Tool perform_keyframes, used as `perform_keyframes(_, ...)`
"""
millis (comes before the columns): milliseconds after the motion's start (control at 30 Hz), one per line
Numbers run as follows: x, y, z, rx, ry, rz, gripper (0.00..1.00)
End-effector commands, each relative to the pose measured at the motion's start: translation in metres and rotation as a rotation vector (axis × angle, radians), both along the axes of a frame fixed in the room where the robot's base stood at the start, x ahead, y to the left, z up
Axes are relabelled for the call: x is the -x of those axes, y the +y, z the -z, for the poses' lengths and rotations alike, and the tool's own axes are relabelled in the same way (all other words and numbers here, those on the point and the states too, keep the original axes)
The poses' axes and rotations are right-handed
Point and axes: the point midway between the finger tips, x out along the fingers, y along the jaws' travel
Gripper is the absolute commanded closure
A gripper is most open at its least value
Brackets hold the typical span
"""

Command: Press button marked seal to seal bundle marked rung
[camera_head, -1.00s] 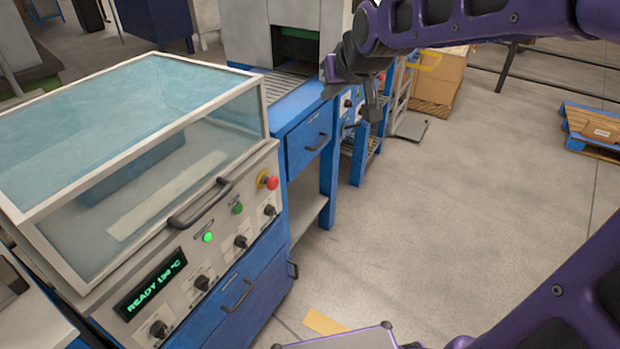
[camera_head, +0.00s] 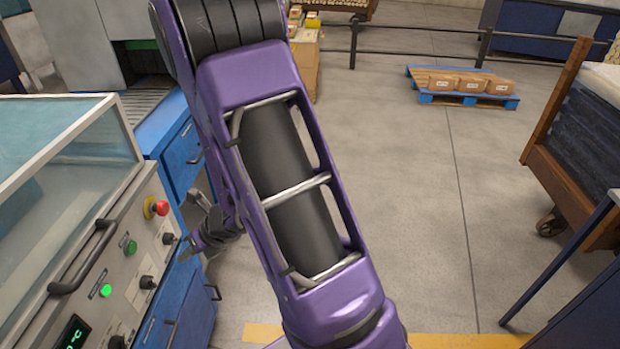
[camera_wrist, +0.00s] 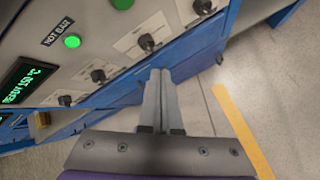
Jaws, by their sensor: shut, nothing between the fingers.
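The machine's front panel (camera_head: 118,275) carries a lit green button (camera_head: 106,290) and a darker green button (camera_head: 131,247). Both also show in the wrist view, the lit one (camera_wrist: 72,41) under a small label that I cannot read surely, the darker one (camera_wrist: 122,3) at the top edge. No label reading seal is legible. My gripper (camera_wrist: 160,72) is shut and empty, its fingertips in front of the panel's lower edge, to the right of the lit button. In the head view it (camera_head: 190,249) is right of the panel. I cannot make out a bundle marked rung.
A red emergency knob (camera_head: 157,207), black dials (camera_head: 148,283) and a dark handle (camera_head: 84,257) stick out from the panel. A display (camera_head: 74,335) glows green. A pallet (camera_head: 462,98) with boxes and a wooden cart (camera_head: 570,150) stand right. The floor between is clear.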

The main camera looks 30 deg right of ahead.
Motion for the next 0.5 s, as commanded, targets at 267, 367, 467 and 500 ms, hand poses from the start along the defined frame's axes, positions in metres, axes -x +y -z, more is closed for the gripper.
perform_keyframes(267,-0.0058,0.0001,-0.0093,-0.05,-0.009,0.069,1.0)
perform_keyframes(367,-0.0059,0.0001,-0.0088,-0.049,-0.009,0.067,1.0)
perform_keyframes(467,-0.0067,0.001,-0.0087,-0.048,-0.01,0.066,1.0)
perform_keyframes(500,-0.0075,0.0021,-0.0087,-0.048,-0.009,0.065,1.0)
